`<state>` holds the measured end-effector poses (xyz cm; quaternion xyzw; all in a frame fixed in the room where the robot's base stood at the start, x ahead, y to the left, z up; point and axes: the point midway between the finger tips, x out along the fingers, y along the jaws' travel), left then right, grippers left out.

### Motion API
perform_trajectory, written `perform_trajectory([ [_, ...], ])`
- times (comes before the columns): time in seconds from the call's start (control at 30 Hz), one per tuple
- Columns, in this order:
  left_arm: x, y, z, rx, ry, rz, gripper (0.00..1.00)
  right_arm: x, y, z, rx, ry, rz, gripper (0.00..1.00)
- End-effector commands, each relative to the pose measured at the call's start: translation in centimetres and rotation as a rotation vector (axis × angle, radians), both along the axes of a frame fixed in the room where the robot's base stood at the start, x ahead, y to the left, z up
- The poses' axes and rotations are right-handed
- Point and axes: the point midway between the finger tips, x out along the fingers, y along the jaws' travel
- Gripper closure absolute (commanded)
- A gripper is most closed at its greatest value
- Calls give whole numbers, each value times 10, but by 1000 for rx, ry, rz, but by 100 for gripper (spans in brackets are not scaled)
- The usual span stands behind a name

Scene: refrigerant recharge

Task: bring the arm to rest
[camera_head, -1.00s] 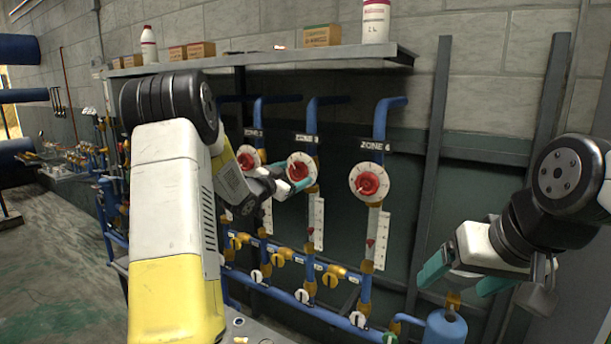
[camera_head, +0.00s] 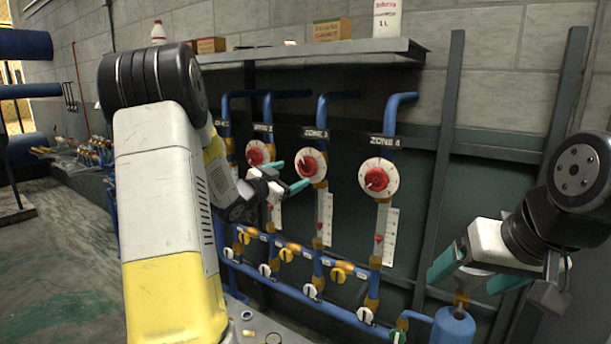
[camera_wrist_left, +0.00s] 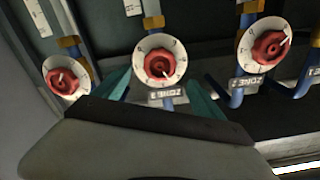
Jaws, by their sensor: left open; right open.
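My left gripper (camera_head: 289,176) is open and empty in front of and slightly left of the red-knobbed zone 3 dial (camera_head: 312,163). In the left wrist view its teal fingers (camera_wrist_left: 160,95) are spread, with the zone 3 dial (camera_wrist_left: 160,61) appearing between and beyond them, not gripped. The zone 4 dial (camera_head: 379,179) is to the right and the zone 2 dial (camera_head: 255,154) to the left. My right gripper (camera_head: 474,273) is open and empty at the lower right, near the blue cylinder (camera_head: 453,328). The large left arm link hides part of the left side.
A grey shelf (camera_head: 310,57) above the dials carries boxes and white bottles. Blue pipes with yellow and white valves (camera_head: 340,270) run below the dials. Grey upright posts (camera_head: 440,170) stand behind the right arm. Open floor (camera_head: 60,270) lies at the left.

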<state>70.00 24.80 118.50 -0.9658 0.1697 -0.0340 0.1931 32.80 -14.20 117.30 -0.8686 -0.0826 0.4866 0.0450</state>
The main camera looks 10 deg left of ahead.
Motion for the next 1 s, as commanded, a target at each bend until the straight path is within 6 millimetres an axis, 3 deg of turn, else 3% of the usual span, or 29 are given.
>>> perform_trajectory([
  [0.23,-5,-1,15,12,40,56,20,0,0,0,0,0,0,20],
  [0.37,-27,-1,36,13,151,180,20,0,0,0,0,0,0,20],
  [0.47,-61,-3,47,-13,275,285,20,0,0,0,0,0,0,20],
  [0.6,-129,-15,45,-83,476,388,20,0,0,0,0,0,0,20],
  [0.9,-305,-78,6,-235,935,392,20,0,0,0,0,0,0,20],
  [1.0,-343,-94,-4,-256,1032,364,20,0,0,0,0,0,0,20],
])
